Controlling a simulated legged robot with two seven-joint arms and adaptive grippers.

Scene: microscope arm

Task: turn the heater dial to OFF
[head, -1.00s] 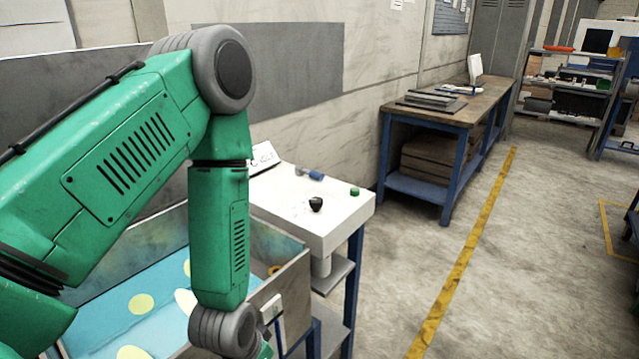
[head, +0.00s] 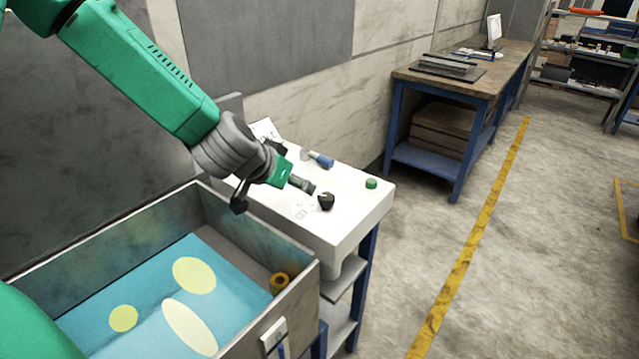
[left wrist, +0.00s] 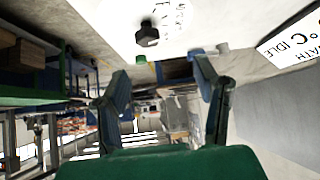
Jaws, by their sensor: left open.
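The heater dial is a small black knob (head: 326,201) on the white top of the heater unit (head: 350,223). Faint dark markings lie beside it, too small to read. In the left wrist view the black knob (left wrist: 147,35) shows near the top, beyond my fingers. My left gripper (head: 306,186) comes in from the left over the white top, with its tip just left of the dial. In the left wrist view its two fingers (left wrist: 164,82) are apart with nothing between them; they appear clear of the knob. My right gripper is not in view.
A blue-ended cylinder (head: 322,160) and a green button (head: 371,183) are on the white top. An open metal bath (head: 250,342) with a blue interior stands in front. A workbench (head: 440,83) stands behind.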

